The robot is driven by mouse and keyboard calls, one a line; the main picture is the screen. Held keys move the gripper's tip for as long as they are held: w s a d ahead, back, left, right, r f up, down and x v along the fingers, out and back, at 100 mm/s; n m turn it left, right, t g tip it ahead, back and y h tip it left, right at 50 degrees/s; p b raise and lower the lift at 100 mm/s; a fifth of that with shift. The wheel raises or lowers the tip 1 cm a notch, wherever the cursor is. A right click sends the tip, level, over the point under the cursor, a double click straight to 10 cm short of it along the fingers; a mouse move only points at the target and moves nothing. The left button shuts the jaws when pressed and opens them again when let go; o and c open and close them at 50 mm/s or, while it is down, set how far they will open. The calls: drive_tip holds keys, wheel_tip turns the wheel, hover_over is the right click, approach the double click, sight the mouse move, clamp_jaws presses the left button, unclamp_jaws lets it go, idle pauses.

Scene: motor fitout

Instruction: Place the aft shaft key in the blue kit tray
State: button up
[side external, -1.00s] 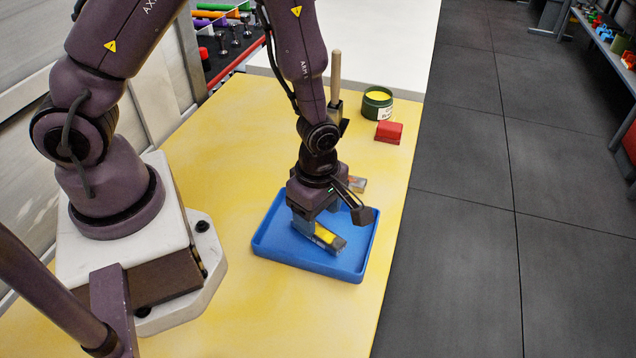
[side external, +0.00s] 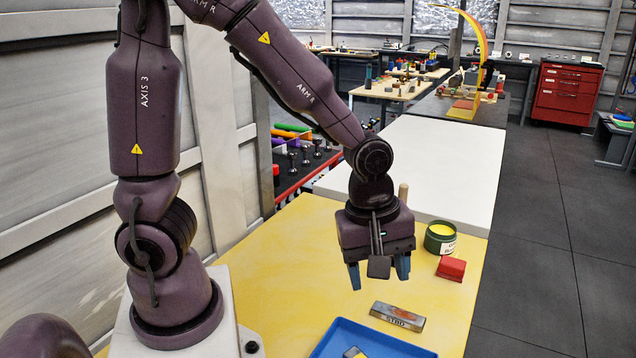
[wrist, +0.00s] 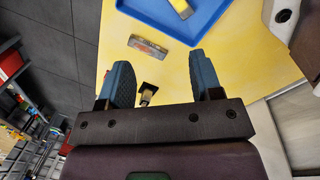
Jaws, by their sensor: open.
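The blue kit tray (side external: 335,342) is cut off by the bottom edge of the side view and shows at the top of the wrist view (wrist: 150,15). A grey bar with a yellow face (side external: 354,352) lies in it, also seen in the wrist view (wrist: 181,8); I cannot read its label. A second grey bar (side external: 397,317) marked STBD, with an orange patch, lies on the yellow table behind the tray, and shows in the wrist view (wrist: 148,46). My gripper (side external: 379,283) is open and empty above the table, its blue fingers apart. Neither bar is readable as aft.
A red block (side external: 451,268) and a green tin with yellow contents (side external: 440,238) stand at the table's right side. A wooden handle (side external: 403,193) rises behind my gripper. A white surface (side external: 420,165) lies beyond. The yellow table (side external: 290,250) left of my gripper is clear.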

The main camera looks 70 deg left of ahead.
drive_tip(key=s+a+r+m+t, duration=0.2)
drive_tip(key=s+r+m, duration=0.2)
drive_tip(key=r+m, duration=0.3)
drive_tip(key=s+a+r+m+t, duration=0.2)
drive_tip(key=s+r+m, duration=0.2)
drive_tip(key=r+m, duration=0.3)
drive_tip(key=shift+s+a+m+y, duration=0.2)
drive_tip(key=shift+a+m+y, duration=0.15)
drive_tip(key=shift+m, duration=0.65)
